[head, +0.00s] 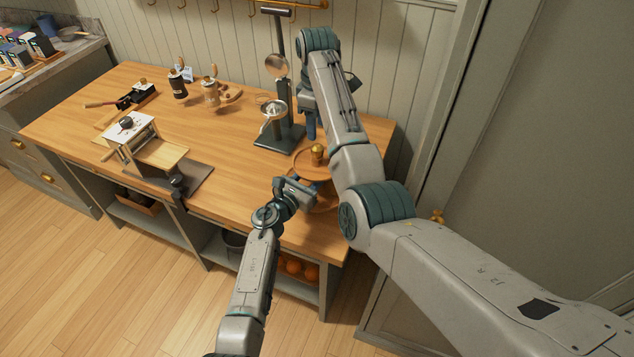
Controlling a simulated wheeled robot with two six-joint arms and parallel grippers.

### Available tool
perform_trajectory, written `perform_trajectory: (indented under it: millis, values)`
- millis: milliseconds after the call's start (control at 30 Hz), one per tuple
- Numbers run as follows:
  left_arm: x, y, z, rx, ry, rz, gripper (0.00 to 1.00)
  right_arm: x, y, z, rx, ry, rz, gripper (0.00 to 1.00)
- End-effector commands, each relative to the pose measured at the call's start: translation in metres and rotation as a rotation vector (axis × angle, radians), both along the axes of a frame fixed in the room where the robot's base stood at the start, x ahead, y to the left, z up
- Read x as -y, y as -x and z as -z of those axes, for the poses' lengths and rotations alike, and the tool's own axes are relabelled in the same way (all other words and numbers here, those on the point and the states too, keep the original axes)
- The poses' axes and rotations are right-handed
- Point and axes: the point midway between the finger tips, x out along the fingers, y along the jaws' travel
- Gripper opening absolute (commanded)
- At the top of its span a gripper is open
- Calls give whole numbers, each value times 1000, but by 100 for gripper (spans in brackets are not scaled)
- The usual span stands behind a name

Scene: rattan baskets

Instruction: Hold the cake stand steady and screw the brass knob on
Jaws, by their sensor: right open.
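The wooden cake stand (326,165) stands near the right front corner of the table, with an upper and a lower round tier. The brass knob (317,152) is upright at the middle of the upper tier; I cannot tell whether it is threaded on. My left gripper (314,188) reaches in at the left side of the stand, between the tiers. Its fingertips are partly hidden, so its hold on the stand is unclear. My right gripper (310,128) points down, open and empty, just above and behind the knob. My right arm hides the stand's right side.
The wooden table (230,150) is bare in the middle. A wall stands behind.

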Motion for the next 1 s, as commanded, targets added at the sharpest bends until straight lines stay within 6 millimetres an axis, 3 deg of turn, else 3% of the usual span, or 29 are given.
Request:
perform_trajectory:
  millis: [267, 467, 500, 767, 1000]
  values:
    - [0, 0, 0, -1, -1, 0, 41, 0, 0, 0, 0, 0, 0, 47]
    - [0, -1, 0, -1, -1, 0, 2, 0, 0, 0, 1, -1, 0, 47]
    - [0, -1, 0, -1, -1, 0, 0, 0, 0, 0, 1, -1, 0, 47]
    - [0, -1, 0, -1, -1, -1, 0, 0, -1, -1, 2, -1, -36, 47]
    - [0, -1, 0, -1, -1, -1, 0, 0, -1, 0, -1, -5, -347, 47]
